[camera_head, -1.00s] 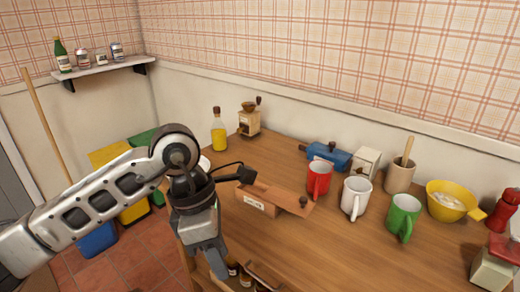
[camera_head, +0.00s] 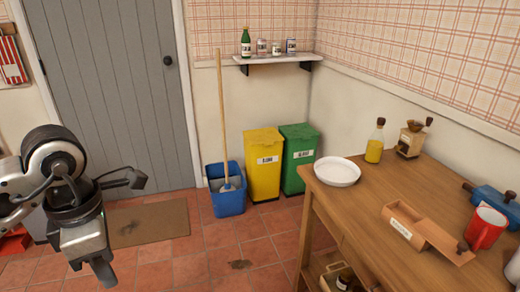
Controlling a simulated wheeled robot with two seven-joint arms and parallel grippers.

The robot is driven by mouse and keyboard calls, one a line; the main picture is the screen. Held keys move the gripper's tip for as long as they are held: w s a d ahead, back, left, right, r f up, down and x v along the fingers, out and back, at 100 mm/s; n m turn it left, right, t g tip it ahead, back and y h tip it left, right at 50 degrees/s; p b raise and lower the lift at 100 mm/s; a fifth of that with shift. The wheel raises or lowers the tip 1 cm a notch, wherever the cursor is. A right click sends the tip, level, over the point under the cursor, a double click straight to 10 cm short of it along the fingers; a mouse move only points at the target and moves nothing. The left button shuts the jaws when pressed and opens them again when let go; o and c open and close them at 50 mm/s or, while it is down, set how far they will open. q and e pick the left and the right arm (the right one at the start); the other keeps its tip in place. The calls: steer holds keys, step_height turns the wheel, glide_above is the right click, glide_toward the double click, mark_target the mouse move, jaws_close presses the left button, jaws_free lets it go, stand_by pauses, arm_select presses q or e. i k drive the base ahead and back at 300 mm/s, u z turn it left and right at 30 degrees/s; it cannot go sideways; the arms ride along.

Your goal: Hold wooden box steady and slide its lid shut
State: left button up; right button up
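The wooden box (camera_head: 398,231) sits on the wooden table (camera_head: 350,205) at the right of the view, with a small white label on its front. Its lid (camera_head: 436,237) sticks out past the box's right end, so part of the box's top is open. A dark knob (camera_head: 462,247) stands at the lid's outer end. My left gripper (camera_head: 103,272) hangs at the lower left, pointing down, over the floor and far to the left of the box. Its fingertips are near the bottom edge, and their gap does not show. My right gripper is out of view.
A white plate (camera_head: 337,171) lies near the table's left corner. Yellow (camera_head: 263,165) and green (camera_head: 299,158) bins and a blue bucket (camera_head: 228,199) stand by the wall.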

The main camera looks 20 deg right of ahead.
mark_target(457, 252)
steer(key=u, duration=0.05)
steer(key=i, duration=1.25)
steer(key=z, duration=3.35)
steer(key=i, duration=0.5)
